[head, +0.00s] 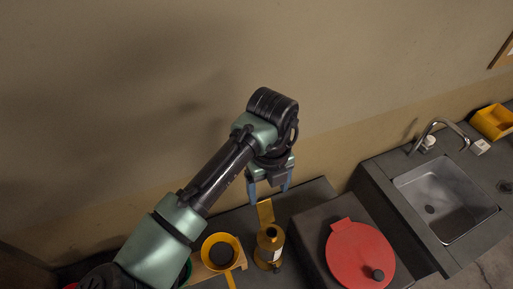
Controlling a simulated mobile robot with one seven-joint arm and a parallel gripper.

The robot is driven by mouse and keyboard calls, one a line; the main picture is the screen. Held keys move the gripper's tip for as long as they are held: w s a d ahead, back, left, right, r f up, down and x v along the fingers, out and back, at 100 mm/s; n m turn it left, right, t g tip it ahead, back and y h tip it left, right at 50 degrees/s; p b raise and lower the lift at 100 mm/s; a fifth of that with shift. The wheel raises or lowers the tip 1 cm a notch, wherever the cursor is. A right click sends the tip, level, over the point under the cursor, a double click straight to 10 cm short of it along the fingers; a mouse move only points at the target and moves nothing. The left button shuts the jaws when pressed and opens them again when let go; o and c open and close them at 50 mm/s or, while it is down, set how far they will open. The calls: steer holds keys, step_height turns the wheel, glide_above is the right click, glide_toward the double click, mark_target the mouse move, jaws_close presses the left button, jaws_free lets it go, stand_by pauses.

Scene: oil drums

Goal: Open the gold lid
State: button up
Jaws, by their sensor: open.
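The gold lid (265,212) is a flat plate that stands upright above the gold can (262,254), at the can's back left edge. The can stands upright on the dark counter and has a pale label on its right side and a dark spot on top. My gripper (270,189) points down just behind and above the lid. Its two blue fingers are apart, with nothing seen between them. I cannot tell whether a finger touches the lid.
A dark box with a round red lid (358,256) is to the right. Further right are a sink (443,199), a faucet (438,128) and a yellow bin (492,122). A wall rises behind.

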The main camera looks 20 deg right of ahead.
mark_target(265, 207)
steer(key=shift+a, duration=0.4)
steer(key=shift+s+f+b, duration=0.2)
steer(key=shift+f+b, duration=0.45)
steer(key=shift+w+f+b, duration=0.1)
steer(key=shift+f+b, duration=2.6)
steer(key=shift+f, duration=1)
steer(key=shift+c, duration=0.3)
steer(key=c, duration=0.7)
steer(key=shift+c, duration=0.2)
steer(key=shift+w+f, duration=0.1)
steer(key=shift+w+f+b, duration=0.3)
steer(key=shift+w+b, duration=0.15)
steer(key=shift+b, duration=0.05)
steer(key=shift+f, duration=0.1)
